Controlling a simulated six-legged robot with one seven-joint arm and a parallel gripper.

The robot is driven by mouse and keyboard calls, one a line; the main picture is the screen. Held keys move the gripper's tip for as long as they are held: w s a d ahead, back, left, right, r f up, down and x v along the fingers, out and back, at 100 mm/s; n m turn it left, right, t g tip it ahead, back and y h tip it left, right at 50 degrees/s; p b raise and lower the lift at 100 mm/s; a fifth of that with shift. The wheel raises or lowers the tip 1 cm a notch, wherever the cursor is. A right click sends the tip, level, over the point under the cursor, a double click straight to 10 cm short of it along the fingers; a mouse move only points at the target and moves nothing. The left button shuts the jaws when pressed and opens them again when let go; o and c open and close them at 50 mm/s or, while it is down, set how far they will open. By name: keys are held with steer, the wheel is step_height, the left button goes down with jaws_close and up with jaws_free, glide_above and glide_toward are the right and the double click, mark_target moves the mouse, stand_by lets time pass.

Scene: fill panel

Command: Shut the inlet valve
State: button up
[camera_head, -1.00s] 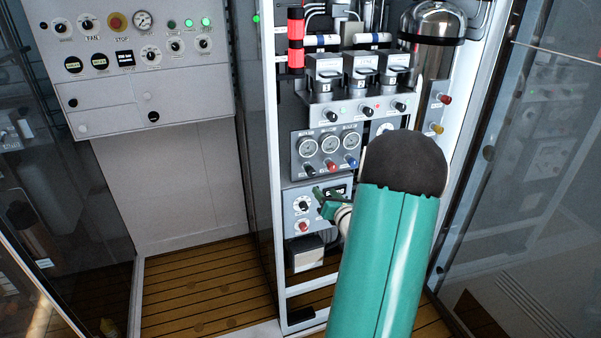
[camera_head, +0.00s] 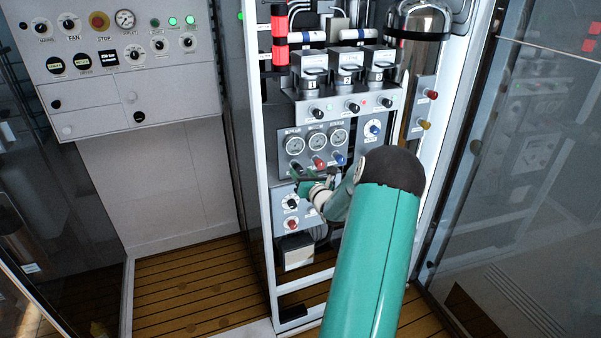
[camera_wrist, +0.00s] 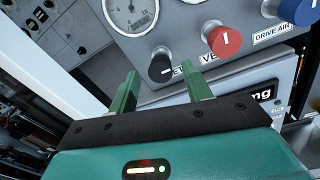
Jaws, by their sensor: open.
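A row of three knobs sits under the gauges in the head view: black (camera_head: 298,164), red (camera_head: 319,164) and blue (camera_head: 338,159). In the wrist view the black knob (camera_wrist: 162,67) has a label partly hidden, ending in "ET". Its white mark lies close to level. My gripper (camera_head: 312,179) is just below this row. In the wrist view my gripper (camera_wrist: 160,76) is open and empty, with the black knob appearing between its green fingertips. I cannot tell whether the fingers touch it.
The red knob (camera_wrist: 221,38), labelled "VE…", is close to the right finger. The blue knob (camera_wrist: 297,9), labelled "DRIVE AIR", is farther right. A lower panel (camera_head: 282,218) with two knobs is below. The white frame post (camera_head: 257,150) stands left, glass panels (camera_head: 530,170) right.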

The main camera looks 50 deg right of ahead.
steer(key=shift+x, duration=1)
steer(key=c, duration=1)
steer(key=shift+o, duration=0.2)
